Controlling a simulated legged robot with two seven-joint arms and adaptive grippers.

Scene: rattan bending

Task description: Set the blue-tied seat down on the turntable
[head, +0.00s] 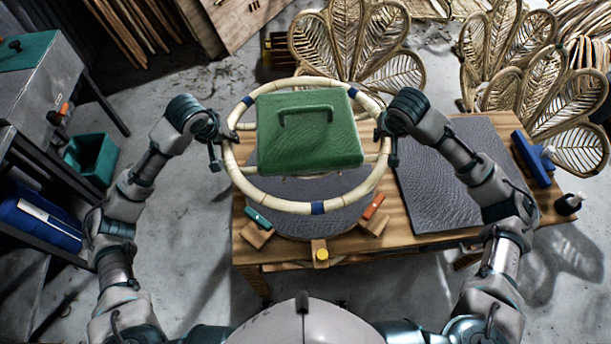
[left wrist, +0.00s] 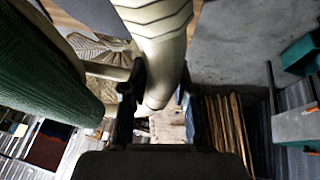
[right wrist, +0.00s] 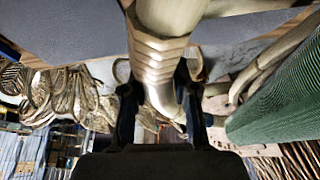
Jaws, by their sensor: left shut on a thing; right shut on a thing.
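The seat is a round cream rattan ring (head: 285,205) with dark blue ties (head: 317,208). A green block with a handle (head: 310,135) sits within the ring. The ring is held roughly level over the round grey turntable (head: 305,228) on the wooden table; the gap between them is hard to judge. My left gripper (head: 222,137) is shut on the ring's left side, and its fingers close around the rattan in the left wrist view (left wrist: 158,98). My right gripper (head: 383,137) is shut on the right side, also seen in the right wrist view (right wrist: 160,105). Much of the turntable is hidden.
A teal clamp (head: 258,218), a red clamp (head: 373,207) and a yellow knob (head: 321,254) stand around the turntable's front. A dark grey mat (head: 450,195) covers the table's right. A blue tool (head: 533,160) lies at the right edge. Woven chair backs (head: 350,40) stand behind.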

